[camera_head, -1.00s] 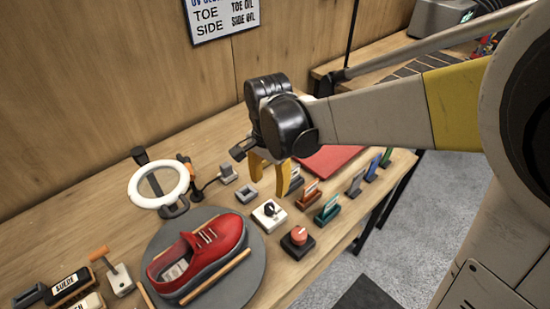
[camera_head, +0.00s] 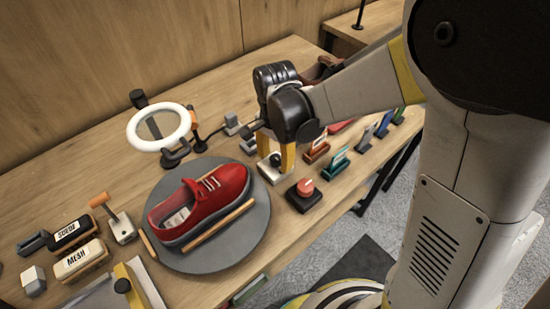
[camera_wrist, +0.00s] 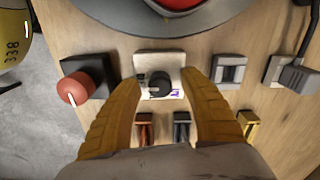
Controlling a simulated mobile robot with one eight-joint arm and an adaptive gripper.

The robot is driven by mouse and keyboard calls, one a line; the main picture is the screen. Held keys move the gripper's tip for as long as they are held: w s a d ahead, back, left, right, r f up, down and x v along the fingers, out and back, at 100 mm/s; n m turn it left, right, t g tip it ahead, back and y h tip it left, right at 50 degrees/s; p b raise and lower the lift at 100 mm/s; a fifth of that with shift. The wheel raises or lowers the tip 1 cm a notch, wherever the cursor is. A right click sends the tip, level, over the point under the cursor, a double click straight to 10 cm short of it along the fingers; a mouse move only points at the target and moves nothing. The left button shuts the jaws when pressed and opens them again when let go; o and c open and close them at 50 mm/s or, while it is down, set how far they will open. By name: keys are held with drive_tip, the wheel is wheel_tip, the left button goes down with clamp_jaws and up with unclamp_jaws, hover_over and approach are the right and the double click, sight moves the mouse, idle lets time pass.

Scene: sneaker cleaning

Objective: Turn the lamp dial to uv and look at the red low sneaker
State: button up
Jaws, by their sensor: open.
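The red low sneaker (camera_head: 205,205) lies on a round grey turntable (camera_head: 256,235), its toe towards the upper right. A white ring lamp (camera_head: 136,143) stands behind it, its ring looking pale white. The dial (camera_wrist: 158,84) is a black knob on a white base (camera_wrist: 147,62); in the head view the white base (camera_head: 268,175) is partly hidden by my gripper. My gripper (camera_head: 276,160) is open above the dial. In the wrist view its yellow fingers (camera_wrist: 158,95) stand on either side of the knob, apart from it as far as I can tell.
A red knob on a black base (camera_head: 304,194) sits just beside the dial. Several coloured label blocks (camera_head: 340,160) line the table's right part. Brushes marked SUEDE (camera_head: 72,232) and MESH (camera_head: 80,262) lie at the left. A grey square block (camera_wrist: 230,70) is close by.

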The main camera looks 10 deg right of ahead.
clamp_jaws()
